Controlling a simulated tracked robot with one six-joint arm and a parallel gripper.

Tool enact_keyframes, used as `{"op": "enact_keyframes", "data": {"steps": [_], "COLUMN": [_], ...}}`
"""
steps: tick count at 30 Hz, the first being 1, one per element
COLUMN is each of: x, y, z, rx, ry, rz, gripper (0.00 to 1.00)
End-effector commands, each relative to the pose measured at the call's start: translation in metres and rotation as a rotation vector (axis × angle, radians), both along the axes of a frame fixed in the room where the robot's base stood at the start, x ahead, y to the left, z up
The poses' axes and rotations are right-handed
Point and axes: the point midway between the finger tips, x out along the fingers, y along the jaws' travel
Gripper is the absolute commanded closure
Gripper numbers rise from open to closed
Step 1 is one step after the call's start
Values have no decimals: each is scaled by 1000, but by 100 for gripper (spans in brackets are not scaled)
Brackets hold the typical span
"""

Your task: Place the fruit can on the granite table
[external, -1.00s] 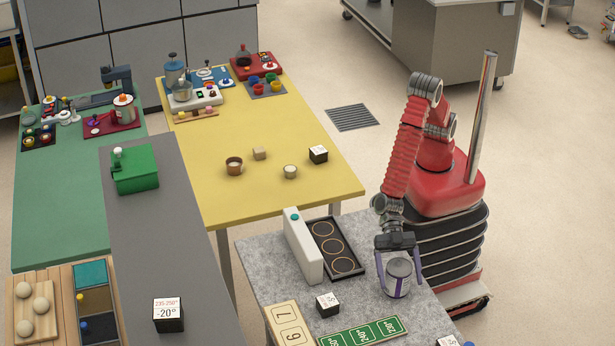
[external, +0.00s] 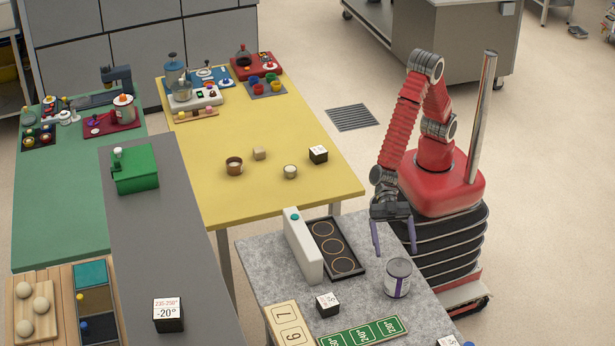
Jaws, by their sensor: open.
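The fruit can (external: 398,278), a grey cylinder with a pale and purple label, stands upright on the grey speckled granite table (external: 262,268), near its right edge. My gripper (external: 392,248) is open and empty, above the table and behind the can. Its two purple fingers point down, apart from each other and clear of the can.
A black and white cube (external: 327,304), a green numbered board (external: 362,331) and a wooden number board (external: 288,324) lie in front. The yellow table (external: 270,195) is behind.

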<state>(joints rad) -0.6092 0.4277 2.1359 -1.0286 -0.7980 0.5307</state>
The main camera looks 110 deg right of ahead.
Motion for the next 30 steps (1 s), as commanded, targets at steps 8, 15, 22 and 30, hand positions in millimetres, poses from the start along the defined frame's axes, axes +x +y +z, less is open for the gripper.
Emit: {"op": "enact_keyframes", "data": {"steps": [8, 15, 22, 30], "x": [0, 0, 0, 33], "y": [0, 0, 0, -33], "z": [0, 0, 0, 22], "rx": [0, 0, 0, -39], "ry": [0, 0, 0, -45], "rz": [0, 0, -1, -124], "gripper": [16, 16, 16, 16]}}
